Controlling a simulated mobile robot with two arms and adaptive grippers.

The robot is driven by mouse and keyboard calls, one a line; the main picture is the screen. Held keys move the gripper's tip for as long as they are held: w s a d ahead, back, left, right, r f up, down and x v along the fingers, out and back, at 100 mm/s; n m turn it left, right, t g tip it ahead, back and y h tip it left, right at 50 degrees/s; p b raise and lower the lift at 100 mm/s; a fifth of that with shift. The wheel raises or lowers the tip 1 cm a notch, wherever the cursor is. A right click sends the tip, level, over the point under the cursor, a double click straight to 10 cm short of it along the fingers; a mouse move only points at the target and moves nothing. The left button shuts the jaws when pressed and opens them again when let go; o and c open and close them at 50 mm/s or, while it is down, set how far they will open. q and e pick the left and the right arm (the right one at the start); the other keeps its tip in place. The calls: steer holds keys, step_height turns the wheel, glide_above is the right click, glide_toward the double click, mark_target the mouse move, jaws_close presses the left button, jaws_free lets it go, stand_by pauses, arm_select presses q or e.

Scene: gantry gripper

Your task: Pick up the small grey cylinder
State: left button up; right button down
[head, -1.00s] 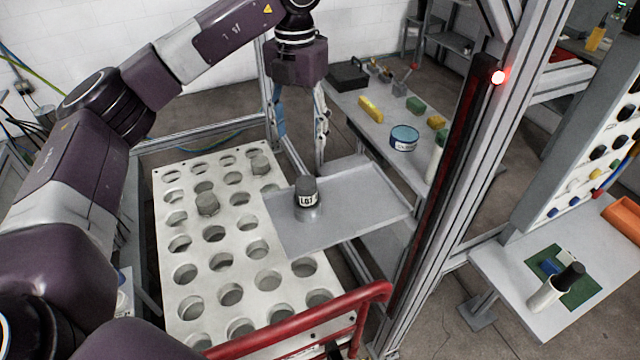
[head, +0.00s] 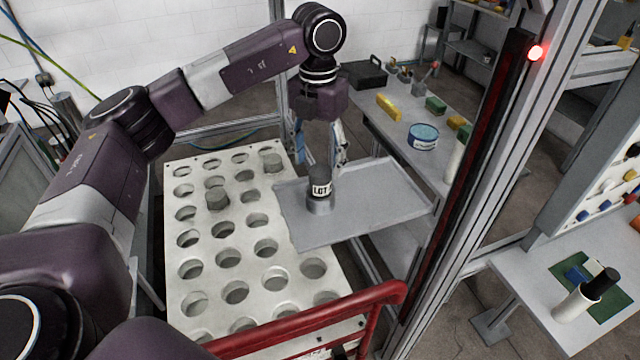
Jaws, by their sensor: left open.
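A small grey cylinder (head: 320,203) with a dark grey top and a white label with black letters stands upright on a flat grey tray (head: 380,205). My left gripper (head: 318,157) points down, open, with its fingers just above and behind the cylinder's top in the picture. I cannot tell whether the fingertips reach down beside it. Nothing shows between the fingers. My right gripper is not in view.
A white plate with round holes (head: 204,344) lies left of the tray; grey cylinders (head: 217,199) sit in a few holes. A red rail (head: 330,318) crosses in front. A metal post (head: 462,170) stands right. A bench (head: 390,141) with a blue-topped tin (head: 423,137) stands behind.

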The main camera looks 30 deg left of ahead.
mark_target(320, 170)
arm_select(q)
step_height(320, 170, down, 4)
steer(key=shift+w+d+r+p, duration=0.15)
steer(key=shift+r+p, duration=0.1)
steer(key=shift+p, duration=0.5)
steer(key=shift+f, duration=0.25)
steer(key=c, duration=0.9)
steer(key=shift+r, duration=0.1)
jaws_close()
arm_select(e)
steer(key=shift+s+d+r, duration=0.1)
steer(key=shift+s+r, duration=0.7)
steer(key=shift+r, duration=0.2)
